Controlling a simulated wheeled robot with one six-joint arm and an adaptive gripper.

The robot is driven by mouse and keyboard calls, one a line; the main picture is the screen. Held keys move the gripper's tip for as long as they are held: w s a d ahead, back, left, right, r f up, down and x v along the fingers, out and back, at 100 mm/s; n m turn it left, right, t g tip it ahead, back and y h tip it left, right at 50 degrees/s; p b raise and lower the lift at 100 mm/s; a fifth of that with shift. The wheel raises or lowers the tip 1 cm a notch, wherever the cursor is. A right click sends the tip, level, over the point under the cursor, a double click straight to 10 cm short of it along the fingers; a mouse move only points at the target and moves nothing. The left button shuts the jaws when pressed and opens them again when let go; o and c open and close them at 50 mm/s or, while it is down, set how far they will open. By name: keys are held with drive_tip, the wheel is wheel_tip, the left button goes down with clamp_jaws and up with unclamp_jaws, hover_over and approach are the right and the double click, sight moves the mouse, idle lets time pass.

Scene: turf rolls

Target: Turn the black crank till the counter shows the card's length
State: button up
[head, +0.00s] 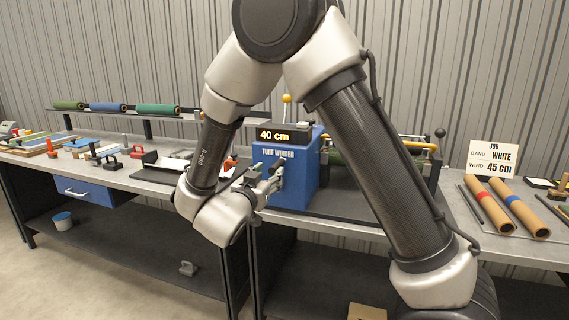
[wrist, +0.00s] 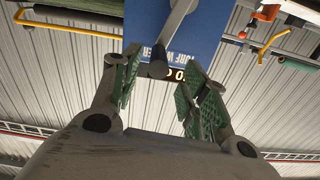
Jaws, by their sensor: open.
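The blue turf winder (head: 297,175) stands on the bench, and its counter (head: 284,136) reads 40 cm. The job card (head: 493,159) at the right reads band WHITE, wind 45 cm. My gripper (head: 268,180) is at the winder's front face and hides most of the crank in the head view. In the wrist view my gripper (wrist: 163,88) is open, with green pads on both fingers. The crank's dark handle (wrist: 158,69), on a grey arm, shows between the fingertips. I cannot tell whether a pad touches it. The counter is partly hidden behind the handle there.
Cardboard tubes with a red band (head: 486,211) and a blue band (head: 527,214) lie on the right bench. A yellow-handled bar (head: 418,144) is right of the winder. Turf rolls (head: 108,107) lie on the rear rail. Tools crowd the left bench.

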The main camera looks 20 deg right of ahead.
sight(278, 165)
drive_tip(key=x, duration=0.8)
drive_tip(key=shift+w+d, duration=0.2)
drive_tip(key=shift+c, duration=0.2)
clamp_jaws()
